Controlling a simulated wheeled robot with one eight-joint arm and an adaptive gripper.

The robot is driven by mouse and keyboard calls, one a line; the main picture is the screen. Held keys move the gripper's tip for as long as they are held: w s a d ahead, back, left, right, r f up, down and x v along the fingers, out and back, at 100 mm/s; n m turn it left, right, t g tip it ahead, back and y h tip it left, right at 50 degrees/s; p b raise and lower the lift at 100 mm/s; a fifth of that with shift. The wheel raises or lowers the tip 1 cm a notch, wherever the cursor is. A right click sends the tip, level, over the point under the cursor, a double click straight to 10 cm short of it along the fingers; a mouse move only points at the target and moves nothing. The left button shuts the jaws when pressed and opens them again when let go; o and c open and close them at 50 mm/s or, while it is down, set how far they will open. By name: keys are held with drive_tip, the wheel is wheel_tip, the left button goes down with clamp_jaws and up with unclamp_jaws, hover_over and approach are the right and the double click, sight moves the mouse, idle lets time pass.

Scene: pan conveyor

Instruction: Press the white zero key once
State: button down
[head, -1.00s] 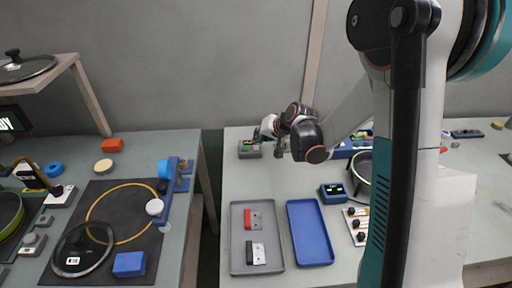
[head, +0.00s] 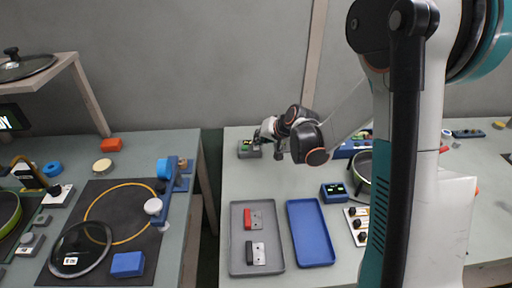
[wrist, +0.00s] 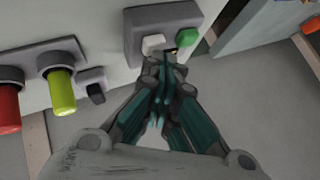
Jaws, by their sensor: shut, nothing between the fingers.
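In the wrist view, a grey key box (wrist: 160,22) carries a white key (wrist: 153,43) on the left and a green key (wrist: 187,37) on the right. My gripper (wrist: 167,62) is shut and empty. Its fingertips are just below the two keys, close to the white key's lower right edge; I cannot tell whether they touch it. In the head view, the key box (head: 249,150) sits near the back left of the right-hand table, with my gripper (head: 276,151) at its right side. The white key is too small to make out there.
In the wrist view, a red cylinder (wrist: 8,108), a yellow-green cylinder (wrist: 61,92) and a black knob (wrist: 95,90) stand left of the box. In the head view, a grey tray (head: 237,225) and a blue tray (head: 310,232) lie nearer on the table.

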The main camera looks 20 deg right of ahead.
drive_tip(key=shift+f, duration=0.3)
drive_tip(key=shift+r, duration=0.1)
idle(0.4)
drive_tip(key=shift+r+p, duration=0.4)
drive_tip(key=shift+r, duration=0.45)
drive_tip(key=shift+r+p, duration=1.65)
drive_tip(key=shift+r, duration=0.85)
